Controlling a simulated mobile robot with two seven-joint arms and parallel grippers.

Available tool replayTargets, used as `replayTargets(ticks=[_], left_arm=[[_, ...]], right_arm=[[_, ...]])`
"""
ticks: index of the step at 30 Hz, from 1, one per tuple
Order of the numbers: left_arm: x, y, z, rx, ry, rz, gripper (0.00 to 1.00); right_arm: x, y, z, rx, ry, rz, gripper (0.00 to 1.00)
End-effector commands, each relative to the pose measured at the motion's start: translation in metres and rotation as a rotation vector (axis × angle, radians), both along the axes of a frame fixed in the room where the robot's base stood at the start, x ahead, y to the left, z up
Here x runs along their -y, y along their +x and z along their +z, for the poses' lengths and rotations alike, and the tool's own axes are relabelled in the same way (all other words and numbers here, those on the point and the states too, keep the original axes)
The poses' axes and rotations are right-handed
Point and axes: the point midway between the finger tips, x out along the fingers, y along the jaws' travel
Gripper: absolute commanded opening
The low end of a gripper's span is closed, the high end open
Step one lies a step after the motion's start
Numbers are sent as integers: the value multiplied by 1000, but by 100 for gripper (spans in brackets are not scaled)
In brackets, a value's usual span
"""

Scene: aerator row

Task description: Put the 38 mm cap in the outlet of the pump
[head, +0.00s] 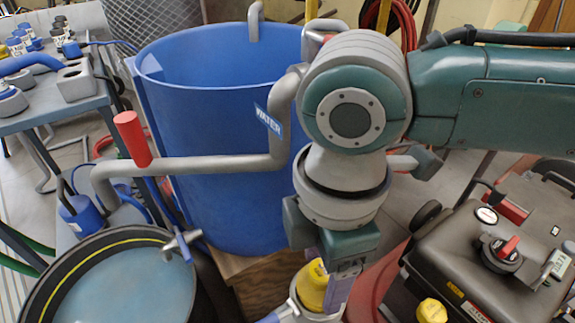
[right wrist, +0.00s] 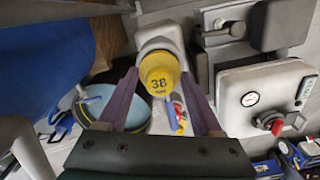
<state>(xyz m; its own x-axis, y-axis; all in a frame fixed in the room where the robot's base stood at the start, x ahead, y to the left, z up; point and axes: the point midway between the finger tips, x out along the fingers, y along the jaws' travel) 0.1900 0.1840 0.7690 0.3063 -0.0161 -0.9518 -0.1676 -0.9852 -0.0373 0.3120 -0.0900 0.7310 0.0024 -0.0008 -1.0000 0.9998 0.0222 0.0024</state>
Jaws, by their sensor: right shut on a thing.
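The yellow 38 mm cap (head: 312,288) shows low in the head view, its number facing the camera in the right wrist view (right wrist: 160,80). My right gripper (head: 328,284) points down at it, its purple fingers on either side of the cap, shut on it. A grey pipe end (head: 298,304), which looks like the pump's outlet, is right at the cap; it also shows behind the cap in the right wrist view (right wrist: 158,38). I cannot tell how far the cap sits in it. The fingers partly hide the cap. My left gripper is not in view.
A tall blue water tank (head: 215,190) stands behind, with a grey pipe (head: 200,163) and red handle (head: 132,138) in front. A round black tub (head: 40,285) is at lower left. A dark machine (head: 500,255) with a red-knobbed dial and another yellow cap (head: 430,311) crowds the right.

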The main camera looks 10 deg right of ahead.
Motion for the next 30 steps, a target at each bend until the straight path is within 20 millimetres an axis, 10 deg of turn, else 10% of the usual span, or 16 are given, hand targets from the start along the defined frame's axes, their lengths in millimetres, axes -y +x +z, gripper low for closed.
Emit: replayTargets(ticks=[14,15,23,30], left_arm=[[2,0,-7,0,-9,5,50],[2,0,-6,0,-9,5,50],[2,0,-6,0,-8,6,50],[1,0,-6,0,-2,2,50]], right_arm=[[0,0,-13,0,-1,1,11],[0,0,-12,0,-1,1,71],[0,0,-12,0,-1,0,100],[0,0,-10,0,-1,0,100]])
